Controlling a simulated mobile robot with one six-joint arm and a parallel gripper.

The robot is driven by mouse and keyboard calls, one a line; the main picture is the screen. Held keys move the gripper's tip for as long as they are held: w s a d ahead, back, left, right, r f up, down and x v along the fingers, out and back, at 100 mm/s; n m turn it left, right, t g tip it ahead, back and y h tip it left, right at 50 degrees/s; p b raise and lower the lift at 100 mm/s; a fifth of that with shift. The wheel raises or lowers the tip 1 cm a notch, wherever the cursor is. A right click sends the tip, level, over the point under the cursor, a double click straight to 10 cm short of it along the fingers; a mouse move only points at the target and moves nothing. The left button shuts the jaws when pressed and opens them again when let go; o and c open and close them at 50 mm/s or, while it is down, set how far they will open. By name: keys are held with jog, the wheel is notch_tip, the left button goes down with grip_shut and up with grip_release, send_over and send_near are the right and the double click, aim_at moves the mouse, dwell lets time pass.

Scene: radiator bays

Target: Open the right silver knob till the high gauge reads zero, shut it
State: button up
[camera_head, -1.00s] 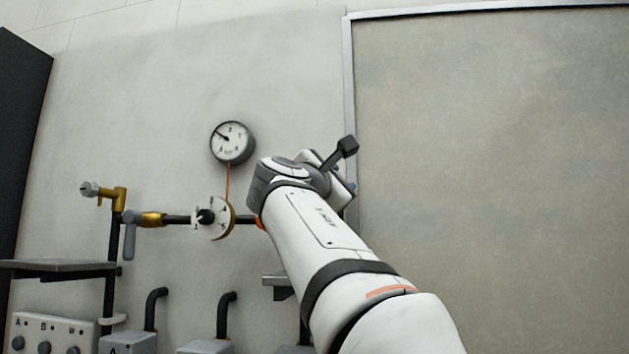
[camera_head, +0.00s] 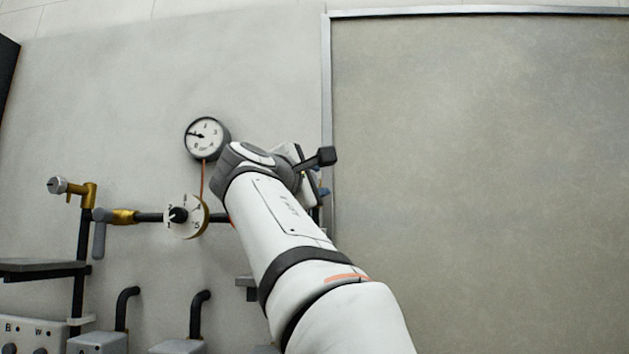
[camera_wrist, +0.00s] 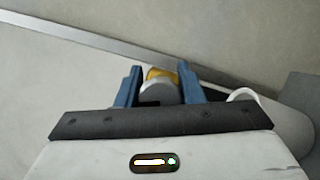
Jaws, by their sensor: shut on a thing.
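In the wrist view my gripper (camera_wrist: 159,79) has its blue fingers on either side of a silver knob (camera_wrist: 158,93), with brass behind it, and is shut on it. In the head view my arm hides this right knob; only a bit of blue finger (camera_head: 322,192) shows past my wrist. The round gauge (camera_head: 207,138) on the wall has its needle pointing left and slightly up; its small figures are hard to read. The other silver knob (camera_head: 57,185) sits on a brass fitting at the far left.
A numbered white dial (camera_head: 186,216) with a black centre sits on the horizontal pipe, left of my arm. A grey lever (camera_head: 99,238) hangs by the left brass fitting. A grey shelf (camera_head: 40,267) and bent black pipes are below. A framed panel (camera_head: 480,180) fills the right.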

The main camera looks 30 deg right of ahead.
jog(key=o, duration=0.9)
jog(key=b+v, duration=0.2)
jog(key=v, duration=0.5)
jog(key=shift+s+a+f+b, duration=0.1)
jog(key=shift+s+a+b, duration=0.05)
jog(key=shift+a+b, duration=0.2)
